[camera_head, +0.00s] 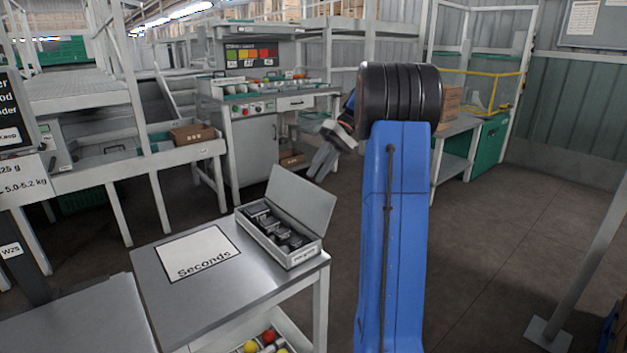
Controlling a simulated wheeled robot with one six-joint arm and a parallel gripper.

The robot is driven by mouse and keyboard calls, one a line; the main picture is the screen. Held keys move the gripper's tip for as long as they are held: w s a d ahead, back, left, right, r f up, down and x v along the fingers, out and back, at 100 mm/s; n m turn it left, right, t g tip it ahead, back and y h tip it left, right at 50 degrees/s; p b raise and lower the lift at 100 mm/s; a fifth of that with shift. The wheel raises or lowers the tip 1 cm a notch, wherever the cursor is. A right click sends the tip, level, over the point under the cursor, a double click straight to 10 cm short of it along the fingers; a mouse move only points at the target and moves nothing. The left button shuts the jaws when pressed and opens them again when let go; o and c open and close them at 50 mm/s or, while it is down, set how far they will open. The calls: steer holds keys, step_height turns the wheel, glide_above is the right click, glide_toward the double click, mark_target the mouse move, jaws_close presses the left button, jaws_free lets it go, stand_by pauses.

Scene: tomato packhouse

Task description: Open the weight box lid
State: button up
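The weight box (294,257) is a grey-white open box at the back right corner of the metal table. Its lid (301,200) stands up, tilted back on the far right side. Several dark weights (270,224) lie inside in a row. My gripper (322,163) hangs beyond the box, pointing down and to the left, apart from the lid. It is small and partly hidden by my blue arm, so I cannot tell whether its fingers are open or shut.
A white sheet marked "Seconds" (199,252) lies left of the box. The metal table (185,305) has a lower shelf with red and yellow tomatoes (268,336). A grey workbench (253,150) stands behind. A post (585,265) rises at right. Open floor (490,225) lies right of my arm.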

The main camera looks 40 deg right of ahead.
steer(key=v, duration=0.8)
steer(key=shift+a, duration=0.1)
jaws_close()
steer(key=a+r+m+h, duration=0.2)
steer(key=a+m+h, duration=0.15)
steer(key=m, duration=0.55)
steer(key=a+r+m+h, duration=0.2)
steer(key=m+h, duration=0.2)
steer(key=m, duration=0.5)
steer(key=s+a+f, duration=0.1)
steer(key=a+f, duration=0.3)
steer(key=f, duration=0.4)
steer(key=shift+f, duration=0.4)
